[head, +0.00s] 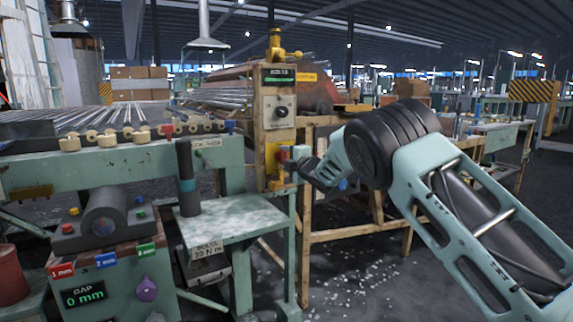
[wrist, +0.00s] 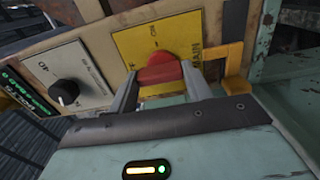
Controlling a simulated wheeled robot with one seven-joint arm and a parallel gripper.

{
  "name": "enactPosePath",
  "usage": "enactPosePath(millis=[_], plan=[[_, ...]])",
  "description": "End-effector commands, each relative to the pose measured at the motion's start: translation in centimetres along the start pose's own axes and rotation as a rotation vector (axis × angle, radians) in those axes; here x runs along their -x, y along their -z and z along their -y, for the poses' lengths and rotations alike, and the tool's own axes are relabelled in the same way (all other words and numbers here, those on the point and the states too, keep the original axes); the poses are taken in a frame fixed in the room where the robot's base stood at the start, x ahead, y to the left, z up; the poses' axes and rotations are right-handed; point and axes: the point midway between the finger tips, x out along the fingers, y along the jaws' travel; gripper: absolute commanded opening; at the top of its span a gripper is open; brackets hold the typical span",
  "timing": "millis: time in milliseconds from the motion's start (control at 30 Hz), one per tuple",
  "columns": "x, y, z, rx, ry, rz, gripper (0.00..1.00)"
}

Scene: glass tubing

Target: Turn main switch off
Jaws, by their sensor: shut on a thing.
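The main switch is a red knob (wrist: 158,69) on a yellow plate (wrist: 181,26) marked with partly hidden lettering that reads like "MAIN". In the wrist view, my gripper (wrist: 160,77) has one finger on each side of the knob and is shut on it. The fingers and knob hide part of the plate, so I cannot tell which mark the knob points to. In the head view, my gripper (head: 293,158) reaches from the right to the yellow switch plate (head: 272,166) on the tan cabinet post (head: 267,115).
A black dial (wrist: 64,91) on a white plate sits left of the switch, with a green display beyond it. A yellow bracket (wrist: 236,83) stands close to the right finger. A green side table (head: 225,222) and a gap-setting machine (head: 105,220) stand to the left.

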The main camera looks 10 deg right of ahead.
Motion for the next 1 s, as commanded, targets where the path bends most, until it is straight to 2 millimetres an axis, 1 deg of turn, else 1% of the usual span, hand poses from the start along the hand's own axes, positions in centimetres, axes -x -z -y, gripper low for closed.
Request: enactPosePath(millis=[33,567,600,633,667,1000], plan=[[0.00,0.07,0.22,0.009,0.002,-0.001,0.26],[0.01,0.07,0.16,0.031,0.003,-0.001,0.26],[0.01,0.08,0.16,0.031,0.003,-0.001,0.60],[0.01,0.07,0.16,0.031,0.003,-0.001,0.69],[0.00,0.07,0.16,0.030,0.003,-0.001,0.71],[0.25,0.03,0.02,0.028,0.001,0.000,0.71]])
